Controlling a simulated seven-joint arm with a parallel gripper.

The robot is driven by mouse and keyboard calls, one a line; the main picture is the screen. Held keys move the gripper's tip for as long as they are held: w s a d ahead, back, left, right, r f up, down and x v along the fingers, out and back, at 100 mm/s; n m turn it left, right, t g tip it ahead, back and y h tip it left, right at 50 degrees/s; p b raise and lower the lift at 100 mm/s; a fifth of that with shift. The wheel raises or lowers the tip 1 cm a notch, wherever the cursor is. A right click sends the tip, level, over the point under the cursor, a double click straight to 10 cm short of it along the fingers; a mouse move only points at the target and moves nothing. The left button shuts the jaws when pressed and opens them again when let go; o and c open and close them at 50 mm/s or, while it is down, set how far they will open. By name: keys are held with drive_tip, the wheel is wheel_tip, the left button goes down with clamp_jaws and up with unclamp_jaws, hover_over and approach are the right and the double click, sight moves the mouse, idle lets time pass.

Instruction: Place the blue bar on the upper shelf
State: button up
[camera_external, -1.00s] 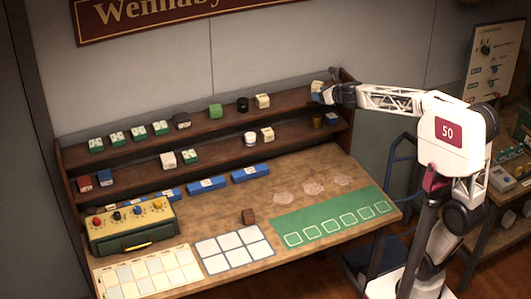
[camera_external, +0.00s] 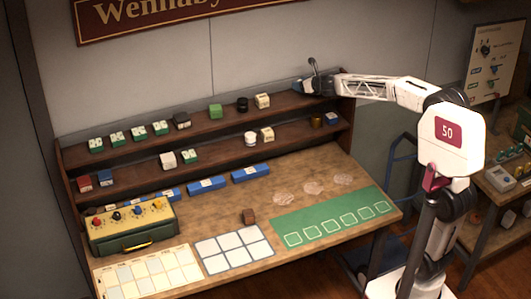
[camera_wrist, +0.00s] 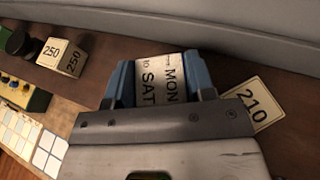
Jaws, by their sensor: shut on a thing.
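The blue bar (camera_wrist: 202,76) shows in the wrist view as blue ends on both sides of a cream face lettered MON and SAT, just beyond my gripper's grey housing. My gripper (camera_external: 312,86) is at the right end of the upper shelf (camera_external: 225,121) in the external view. It is shut on the bar; its fingertips are hard to make out. The bar itself is not clear in the external view. I cannot tell whether it touches the shelf.
A cream block marked 250 (camera_wrist: 62,54) and a black round item (camera_wrist: 18,42) stand to the left on the shelf. Several blue bars with white labels (camera_external: 250,173) lie on the counter. The wall is close behind.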

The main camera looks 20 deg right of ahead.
drive_tip(key=shift+w+a, duration=0.1)
drive_tip(key=shift+w, duration=0.2)
drive_tip(key=shift+f, duration=0.15)
drive_tip(key=shift+f, duration=1.6)
drive_tip(key=shift+f, duration=0.15)
drive_tip(key=o, duration=0.9)
drive_tip(key=shift+r, duration=0.2)
drive_tip(key=v, duration=1.2)
